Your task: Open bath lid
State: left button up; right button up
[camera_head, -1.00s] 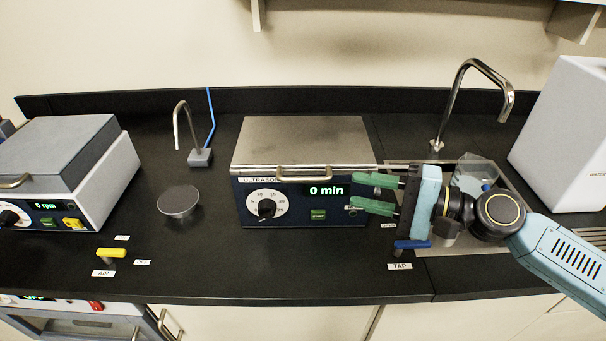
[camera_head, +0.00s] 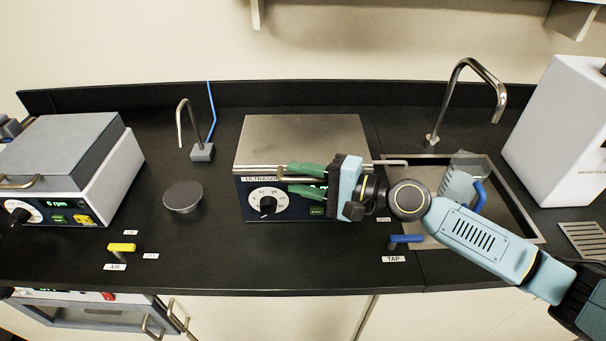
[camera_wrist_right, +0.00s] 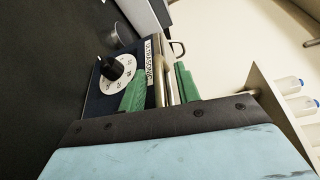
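The ultrasonic bath (camera_head: 248,206) has a dark blue front with a white dial, and its flat metal lid (camera_head: 302,140) lies closed on top. My right gripper (camera_head: 285,179) reaches in from the right at the lid's front edge, its green fingers pointing left. In the right wrist view the fingers (camera_wrist_right: 160,70) stand apart, one on each side of the metal handle bar (camera_wrist_right: 163,88). Gaps show between the bar and the fingers, so the gripper is open around it. The gripper hides part of the bath's display and the right of its front. My left gripper is not in view.
A sink (camera_head: 520,222) with a metal faucet (camera_head: 468,66) and a clear beaker (camera_head: 458,185) is at right. A blue tap lever (camera_head: 405,238) stands in front. A grey round dish (camera_head: 182,197) and a grey-lidded machine (camera_head: 120,165) are at left.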

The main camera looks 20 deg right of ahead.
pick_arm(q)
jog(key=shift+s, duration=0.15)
pick_arm(e)
grip_shut()
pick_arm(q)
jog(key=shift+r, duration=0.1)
pick_arm(e)
jog(key=shift+r, duration=0.1)
